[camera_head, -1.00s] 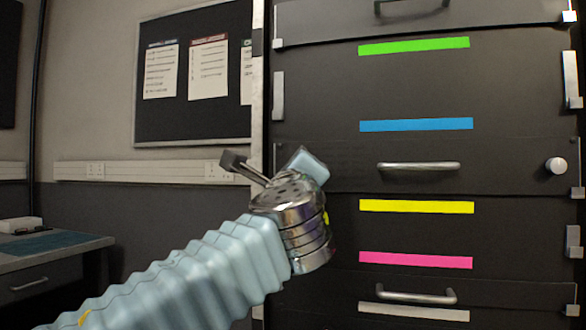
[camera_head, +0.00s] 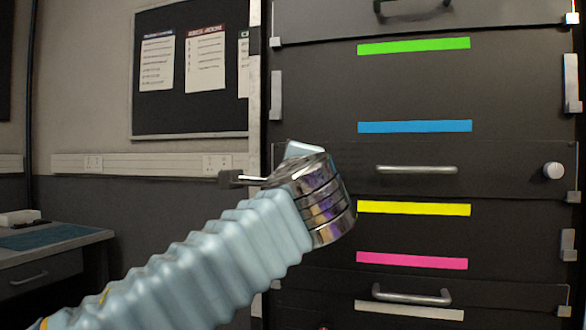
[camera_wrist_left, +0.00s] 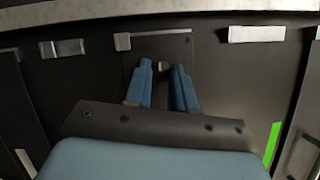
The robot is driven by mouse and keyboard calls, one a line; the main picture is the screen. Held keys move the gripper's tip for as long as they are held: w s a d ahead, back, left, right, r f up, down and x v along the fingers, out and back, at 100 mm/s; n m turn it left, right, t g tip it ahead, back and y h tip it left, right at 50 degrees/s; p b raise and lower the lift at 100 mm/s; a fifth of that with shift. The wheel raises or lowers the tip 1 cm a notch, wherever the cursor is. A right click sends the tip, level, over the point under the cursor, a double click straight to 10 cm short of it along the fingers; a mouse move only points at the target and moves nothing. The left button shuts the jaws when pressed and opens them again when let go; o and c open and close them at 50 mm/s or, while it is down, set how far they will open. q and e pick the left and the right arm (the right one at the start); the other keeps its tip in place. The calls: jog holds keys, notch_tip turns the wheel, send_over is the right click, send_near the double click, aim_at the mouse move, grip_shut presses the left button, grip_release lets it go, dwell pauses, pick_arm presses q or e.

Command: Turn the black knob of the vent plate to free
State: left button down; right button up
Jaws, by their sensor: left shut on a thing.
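My left gripper (camera_wrist_left: 161,85) shows its two blue fingers in the wrist view, a narrow gap between them, pressed up to a dark plate (camera_wrist_left: 195,75). It is shut on the black knob, which is mostly hidden by the fingers; a small pale bit shows at their tips. I cannot read the knob's position. In the head view my left wrist covers the knob, and only a pale blue part of the gripper (camera_head: 304,149) shows at the dark front's left edge. My right gripper is not in view.
The dark front has a middle bar handle (camera_head: 416,169), a lower handle (camera_head: 412,296), a white round knob (camera_head: 553,170) and coloured strips, such as the yellow one (camera_head: 414,207). A desk (camera_head: 52,250) stands at left. The space before the front's right half is clear.

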pick_arm(q)
jog(key=c, duration=0.9)
grip_release()
jog(key=shift+c, duration=0.2)
jog(key=s+f+b, duration=0.1)
jog(key=s+b, duration=0.1)
jog(key=s, duration=1.1)
jog(key=shift+s+d+f+b, duration=0.15)
jog(key=shift+s+d+b, duration=0.2)
jog(key=shift+s+d, duration=0.1)
